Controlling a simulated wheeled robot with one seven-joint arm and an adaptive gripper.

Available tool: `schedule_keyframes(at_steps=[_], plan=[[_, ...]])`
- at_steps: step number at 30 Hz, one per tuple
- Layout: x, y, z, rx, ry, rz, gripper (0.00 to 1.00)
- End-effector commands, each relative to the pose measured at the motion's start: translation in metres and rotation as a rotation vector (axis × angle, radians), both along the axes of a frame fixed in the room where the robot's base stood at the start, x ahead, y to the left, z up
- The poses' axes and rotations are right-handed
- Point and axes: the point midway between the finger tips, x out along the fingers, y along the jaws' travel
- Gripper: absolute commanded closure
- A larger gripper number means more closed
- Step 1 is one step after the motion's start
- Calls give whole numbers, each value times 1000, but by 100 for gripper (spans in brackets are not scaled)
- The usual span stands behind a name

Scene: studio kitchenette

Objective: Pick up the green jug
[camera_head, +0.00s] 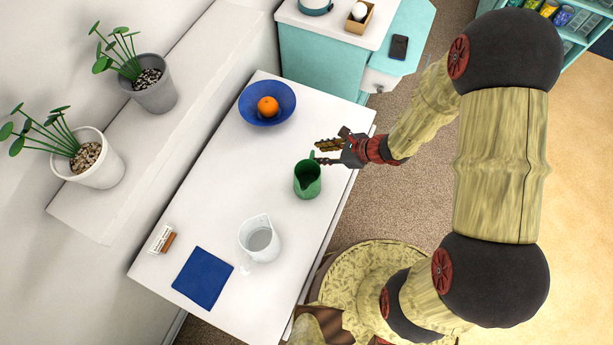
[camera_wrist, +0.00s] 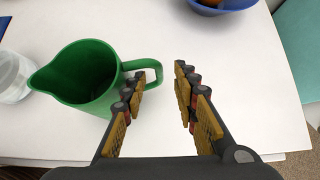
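The green jug (camera_head: 307,181) stands upright on the white table (camera_head: 200,209), near its right edge. In the wrist view the jug (camera_wrist: 84,78) is at the left, with its spout to the left and its handle to the right. My gripper (camera_head: 318,152) is just beyond the jug in the head view. In the wrist view my gripper (camera_wrist: 160,80) is open, with nothing held between its fingers. Bare table shows between the fingers.
A blue bowl (camera_head: 249,111) with an orange (camera_head: 267,107) stands at the far end of the table. A clear pitcher (camera_head: 256,241) and a blue mat (camera_head: 203,277) are nearer. An eraser-like block (camera_head: 168,242) lies at the left edge. The table's middle is free.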

Motion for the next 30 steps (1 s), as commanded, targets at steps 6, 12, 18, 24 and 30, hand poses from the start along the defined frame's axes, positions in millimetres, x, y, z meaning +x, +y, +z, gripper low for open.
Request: schedule_keyframes(at_steps=[6,12,18,24,30], plan=[[7,19,-22,0,0,3,71],[10,28,-31,-1,0,3,71],[16,48,-52,-1,0,4,71],[20,57,-60,-1,-1,3,71],[21,57,-59,-1,-2,2,71]])
